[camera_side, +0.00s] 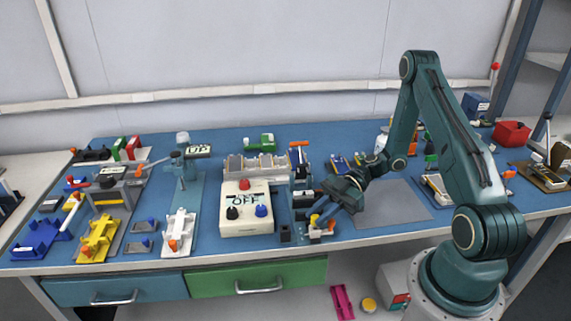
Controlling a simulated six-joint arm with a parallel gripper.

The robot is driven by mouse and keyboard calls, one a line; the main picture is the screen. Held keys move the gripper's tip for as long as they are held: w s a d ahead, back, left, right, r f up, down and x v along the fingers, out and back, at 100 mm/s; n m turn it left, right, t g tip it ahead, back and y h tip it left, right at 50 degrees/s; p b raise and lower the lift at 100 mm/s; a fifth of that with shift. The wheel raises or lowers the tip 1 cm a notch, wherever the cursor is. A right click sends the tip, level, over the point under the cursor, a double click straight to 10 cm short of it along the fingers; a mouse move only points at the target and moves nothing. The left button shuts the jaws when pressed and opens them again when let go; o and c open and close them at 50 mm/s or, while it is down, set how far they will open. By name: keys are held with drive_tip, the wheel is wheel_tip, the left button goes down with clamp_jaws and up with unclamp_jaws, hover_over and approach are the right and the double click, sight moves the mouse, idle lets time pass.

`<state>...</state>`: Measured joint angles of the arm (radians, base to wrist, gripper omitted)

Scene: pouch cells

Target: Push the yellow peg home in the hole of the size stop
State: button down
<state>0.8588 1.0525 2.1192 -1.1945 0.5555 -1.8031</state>
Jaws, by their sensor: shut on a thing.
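My gripper (320,211) is at the right of the middle of the bench, reaching down and to the left near the front edge. It is shut on the small yellow peg (314,218), which shows at its fingertips. Just below is a small pale fixture (320,234) with orange and yellow parts, seemingly the size stop. The gripper hides part of this area. The hole is too small to make out, and I cannot tell whether the peg is in it or above it.
A cream control box (246,217) marked OFF stands left of my gripper. A dark upright press with an orange handle (299,144) stands close behind. A small dark block (285,234) is near the front edge. A bare grey mat (398,205) lies to the right.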

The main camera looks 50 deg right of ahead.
drive_tip(key=shift+f, duration=0.7)
drive_tip(key=c, duration=1.2)
unclamp_jaws()
drive_tip(key=v, duration=1.2)
drive_tip(key=shift+a+r, duration=0.1)
